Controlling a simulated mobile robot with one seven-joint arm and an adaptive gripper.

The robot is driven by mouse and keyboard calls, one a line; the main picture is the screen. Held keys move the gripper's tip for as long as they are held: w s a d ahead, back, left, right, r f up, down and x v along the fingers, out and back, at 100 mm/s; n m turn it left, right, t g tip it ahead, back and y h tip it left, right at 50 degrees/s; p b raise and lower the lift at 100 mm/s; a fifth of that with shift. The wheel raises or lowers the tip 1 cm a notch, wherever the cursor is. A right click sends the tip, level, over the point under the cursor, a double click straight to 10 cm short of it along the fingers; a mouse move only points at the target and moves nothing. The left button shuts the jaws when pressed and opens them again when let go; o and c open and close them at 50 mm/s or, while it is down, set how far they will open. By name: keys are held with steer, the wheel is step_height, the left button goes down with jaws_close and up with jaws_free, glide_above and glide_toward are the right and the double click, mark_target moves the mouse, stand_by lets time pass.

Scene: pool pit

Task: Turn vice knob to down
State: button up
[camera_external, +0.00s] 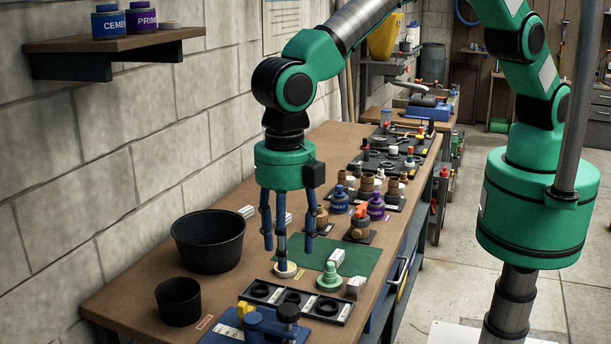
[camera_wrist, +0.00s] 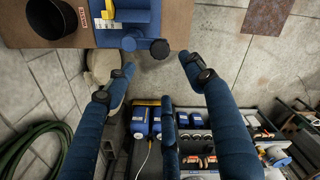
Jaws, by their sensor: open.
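The blue vice (camera_external: 258,327) sits at the near end of the bench, cut off by the lower edge of the external view. A yellow piece shows on it, and a black round knob (camera_external: 288,311) stands at its right. In the wrist view the vice (camera_wrist: 128,18) is at the top, with the dark knob (camera_wrist: 160,49) at its lower right, close to the fingertips in the picture. My gripper (camera_external: 287,255) has blue fingers pointing down, spread and empty, over the bench. In the wrist view, my gripper (camera_wrist: 157,66) appears apart from the knob; the depth between them is unclear.
A large black bucket (camera_external: 208,243) and a smaller black pot (camera_external: 179,302) stand left on the bench (camera_external: 130,280). A black tray with rings (camera_external: 296,299), a green mat (camera_external: 350,256) and fittings lie behind the vice. Open floor (camera_external: 425,290) is to the right.

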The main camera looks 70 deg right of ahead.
mark_target(288, 308)
steer(key=shift+f, duration=0.1)
step_height(288, 308, down, 14)
steer(key=shift+r+p, duration=0.25)
steer(key=shift+p, duration=0.5)
stand_by(0.4)
steer(key=shift+c, duration=0.5)
steer(key=c, duration=1)
steer(key=shift+c, duration=0.2)
